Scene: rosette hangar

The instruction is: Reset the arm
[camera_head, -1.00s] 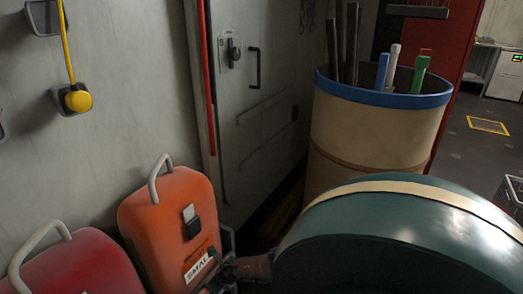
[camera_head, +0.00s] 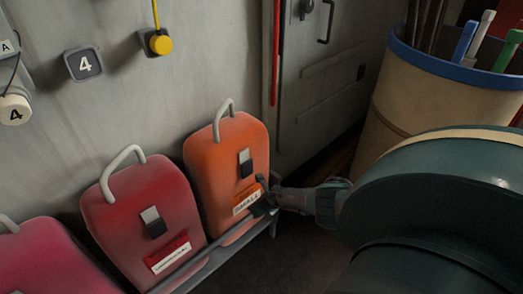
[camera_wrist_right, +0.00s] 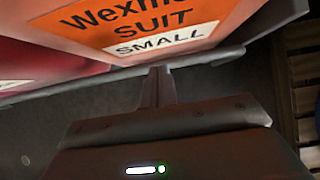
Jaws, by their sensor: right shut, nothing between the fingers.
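My right arm comes in from the right of the head view, and its gripper (camera_head: 264,194) is at the lower right edge of an orange case (camera_head: 225,155), beside its "SMALL" label. In the right wrist view the gripper's fingers (camera_wrist_right: 158,86) are together with nothing between them. They point toward the rail just below the orange label (camera_wrist_right: 150,25), which reads "SUIT SMALL". I cannot tell whether the fingertips touch the rail or the case. My left gripper is not in view.
A red case (camera_head: 140,215) and a pink case (camera_head: 55,262) stand left of the orange one, along a grey rail (camera_head: 215,262). A blue-rimmed bin (camera_head: 392,110) stands at right. Dark floor lies below the arm.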

